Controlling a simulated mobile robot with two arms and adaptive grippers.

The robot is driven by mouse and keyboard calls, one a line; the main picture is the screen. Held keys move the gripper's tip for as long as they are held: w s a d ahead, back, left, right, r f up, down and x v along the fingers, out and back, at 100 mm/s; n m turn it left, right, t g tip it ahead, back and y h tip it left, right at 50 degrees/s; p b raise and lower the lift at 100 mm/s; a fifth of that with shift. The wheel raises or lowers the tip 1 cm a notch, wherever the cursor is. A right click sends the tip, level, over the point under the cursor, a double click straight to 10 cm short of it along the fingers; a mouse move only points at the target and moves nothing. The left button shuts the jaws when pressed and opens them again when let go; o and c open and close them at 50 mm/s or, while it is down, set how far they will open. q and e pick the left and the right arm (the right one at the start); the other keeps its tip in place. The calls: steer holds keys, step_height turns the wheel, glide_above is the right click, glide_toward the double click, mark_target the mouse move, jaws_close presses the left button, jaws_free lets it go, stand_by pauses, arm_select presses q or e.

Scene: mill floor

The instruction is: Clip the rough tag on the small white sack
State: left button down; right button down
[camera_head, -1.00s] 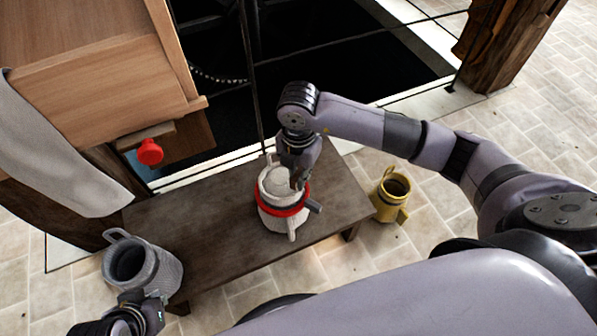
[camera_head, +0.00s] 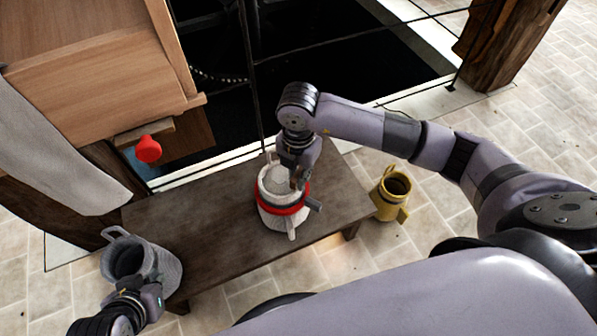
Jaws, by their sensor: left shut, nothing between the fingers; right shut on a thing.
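The small white sack (camera_head: 270,212) stands upright on the dark wooden bench, with a red band around it and a pale handle or tab at front and back. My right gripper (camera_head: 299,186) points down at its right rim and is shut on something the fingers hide. A short dark grey piece (camera_head: 314,205) sticks out from the sack's right side; I cannot tell whether it is the rough tag. My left gripper (camera_head: 152,298) is shut and empty, close in front of the grey sack (camera_head: 155,264); I cannot tell whether they touch.
The grey sack is at the left end of the bench (camera_head: 210,245). A yellow container (camera_head: 392,197) stands on the floor right of the bench. A wooden cabinet with a red knob (camera_head: 148,149) is at the back left. The bench middle is clear.

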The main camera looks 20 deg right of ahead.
steer(key=shift+f, duration=0.4)
steer(key=shift+f+b, duration=0.4)
steer(key=shift+b, duration=0.1)
steer(key=shift+f, duration=0.25)
arm_select(q)
steer(key=w+d+r+t+h, duration=0.1)
steer(key=w+d+r+t, duration=0.1)
steer(key=w+r+t, duration=0.2)
steer(key=shift+w+d+r+t+b, duration=0.25)
steer(key=shift+w+d+t+b, duration=0.1)
steer(key=shift+w, duration=1.05)
arm_select(e)
steer(key=shift+f, duration=0.35)
arm_select(q)
steer(key=shift+a, duration=0.15)
arm_select(e)
steer(key=c, duration=1.5)
jaws_free()
